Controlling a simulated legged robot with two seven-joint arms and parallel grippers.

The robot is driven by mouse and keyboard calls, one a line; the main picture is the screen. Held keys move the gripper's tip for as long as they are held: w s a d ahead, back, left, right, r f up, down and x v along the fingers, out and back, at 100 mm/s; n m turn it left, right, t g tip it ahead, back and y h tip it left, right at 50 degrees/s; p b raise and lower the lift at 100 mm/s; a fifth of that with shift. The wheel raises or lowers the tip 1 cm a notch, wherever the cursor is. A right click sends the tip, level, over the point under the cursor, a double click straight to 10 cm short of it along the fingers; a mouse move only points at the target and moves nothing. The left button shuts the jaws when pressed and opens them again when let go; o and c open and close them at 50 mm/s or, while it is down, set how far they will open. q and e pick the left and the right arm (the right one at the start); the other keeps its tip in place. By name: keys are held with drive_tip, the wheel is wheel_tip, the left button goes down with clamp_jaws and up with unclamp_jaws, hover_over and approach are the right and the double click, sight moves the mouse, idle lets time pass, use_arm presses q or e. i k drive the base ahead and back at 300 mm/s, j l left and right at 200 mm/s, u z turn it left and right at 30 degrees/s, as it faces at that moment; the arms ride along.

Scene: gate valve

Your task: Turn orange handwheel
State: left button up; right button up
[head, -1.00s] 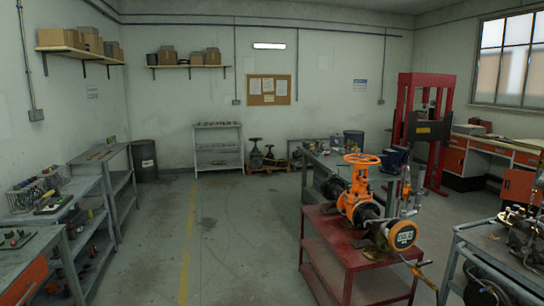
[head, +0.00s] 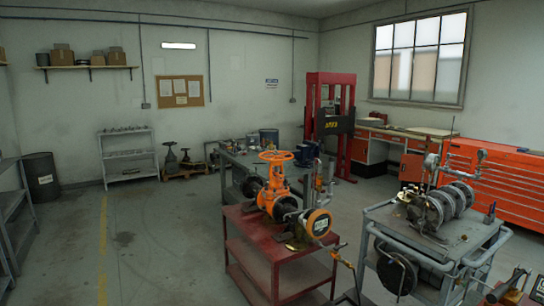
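The orange handwheel (head: 275,156) sits on top of an orange gate valve (head: 273,192), right of the middle in the head view. The wheel lies roughly level on its upright stem. The valve stands on a red cart (head: 256,247) with a shelf below. A round orange-rimmed gauge (head: 318,223) is at the valve's near right side. Neither of my grippers is in view, and nothing touches the handwheel.
A grey cart (head: 410,232) with pipe fittings and a hose reel stands right of the red cart. A grey workbench (head: 232,160) is behind the valve. A red press (head: 330,125) stands further back. The floor (head: 150,240) left of the red cart is clear.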

sight(276, 155)
drive_tip(key=i+j+u, duration=0.25)
drive_tip(key=i, duration=0.35)
drive_tip(key=i+u, duration=0.3)
drive_tip(key=i, duration=0.3)
